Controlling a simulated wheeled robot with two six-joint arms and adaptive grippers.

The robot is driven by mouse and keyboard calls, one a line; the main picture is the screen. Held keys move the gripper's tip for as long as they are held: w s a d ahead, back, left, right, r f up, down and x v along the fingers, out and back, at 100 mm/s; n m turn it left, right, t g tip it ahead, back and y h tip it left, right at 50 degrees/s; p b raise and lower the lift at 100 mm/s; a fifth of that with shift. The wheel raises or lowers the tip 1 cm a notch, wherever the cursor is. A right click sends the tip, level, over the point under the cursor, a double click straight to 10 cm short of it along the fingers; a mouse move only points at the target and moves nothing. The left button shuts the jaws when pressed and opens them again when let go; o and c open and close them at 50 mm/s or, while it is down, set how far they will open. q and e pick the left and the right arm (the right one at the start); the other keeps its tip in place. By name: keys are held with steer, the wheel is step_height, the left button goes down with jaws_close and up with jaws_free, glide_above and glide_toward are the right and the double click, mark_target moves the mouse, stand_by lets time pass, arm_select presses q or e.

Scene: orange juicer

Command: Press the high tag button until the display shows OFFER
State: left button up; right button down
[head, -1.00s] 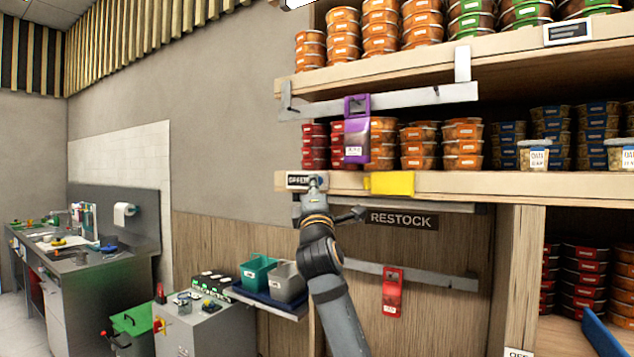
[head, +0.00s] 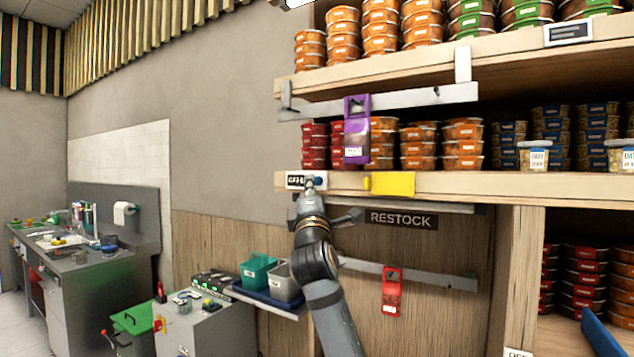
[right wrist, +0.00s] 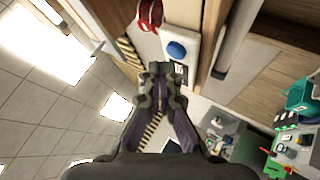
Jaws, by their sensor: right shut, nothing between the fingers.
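The high tag, a white tag with a small black display (head: 296,181), sits on the front edge of the middle shelf at its left end. Its lettering looks like "OFFE", with the end hard to read beside my gripper. A blue round button (head: 319,182) is at the tag's right. The button also shows in the right wrist view (right wrist: 176,50), just beyond the fingertips. My right gripper (head: 309,184) is shut and empty, its tips in front of the tag and apart from the button in the wrist view (right wrist: 160,68). My left gripper is not in view.
A yellow tag (head: 390,184) is on the same shelf edge to the right. A purple holder (head: 357,130) hangs above, and a red one (head: 392,290) hangs below from a rail. A RESTOCK sign (head: 401,220) is under the shelf. Stacked tubs fill the shelves.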

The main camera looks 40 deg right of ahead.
steer(key=shift+a, duration=0.1)
steer(key=shift+s+a+p, duration=0.25)
steer(key=shift+s+a, duration=0.05)
steer(key=shift+a, duration=0.45)
steer(key=shift+s+a+p, duration=0.2)
steer(key=shift+s+a, duration=0.15)
steer(key=shift+a, duration=0.4)
steer(key=shift+s+a+p, duration=0.25)
steer(key=shift+s+a, duration=0.05)
steer(key=shift+a, duration=0.45)
steer(key=a, duration=0.1)
steer(key=s+a+p, duration=0.1)
steer(key=a, duration=0.1)
steer(key=s+a, duration=0.1)
steer(key=a, duration=0.1)
steer(key=shift+s+a, duration=0.15)
steer(key=shift+a, duration=0.1)
steer(key=shift+d, duration=0.1)
